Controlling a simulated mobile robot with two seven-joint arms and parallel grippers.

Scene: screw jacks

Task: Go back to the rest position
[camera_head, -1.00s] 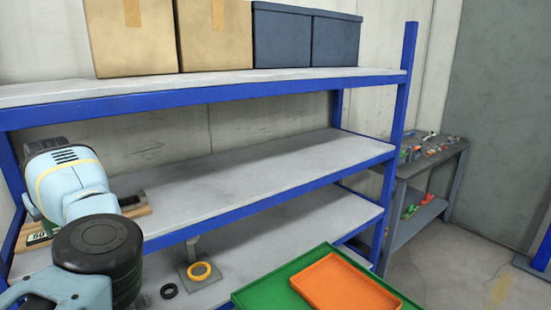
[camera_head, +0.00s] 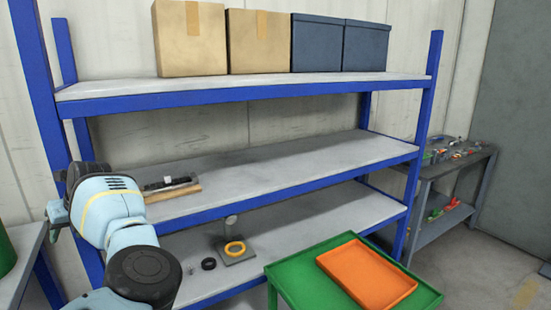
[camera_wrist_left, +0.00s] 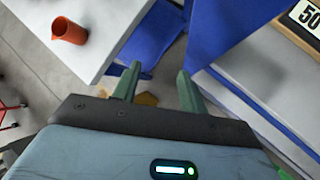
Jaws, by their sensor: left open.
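My left arm reaches up from the bottom left of the head view. My left gripper (camera_head: 57,213) is partly hidden behind its wrist, near the left upright of the blue shelf unit. In the left wrist view the gripper (camera_wrist_left: 158,84) has its two green fingers apart, with nothing between them. On the lower shelf, a grey base plate (camera_head: 246,257) with a short upright post (camera_head: 231,222) carries a yellow ring (camera_head: 235,247). A black ring (camera_head: 208,264) lies beside it. My right gripper is not in view.
The blue shelf unit (camera_head: 250,96) holds cardboard boxes (camera_head: 190,40) and dark bins (camera_head: 318,45) on top. A wooden board (camera_head: 176,192) lies on the middle shelf. A grey workbench (camera_head: 440,170) stands at right.

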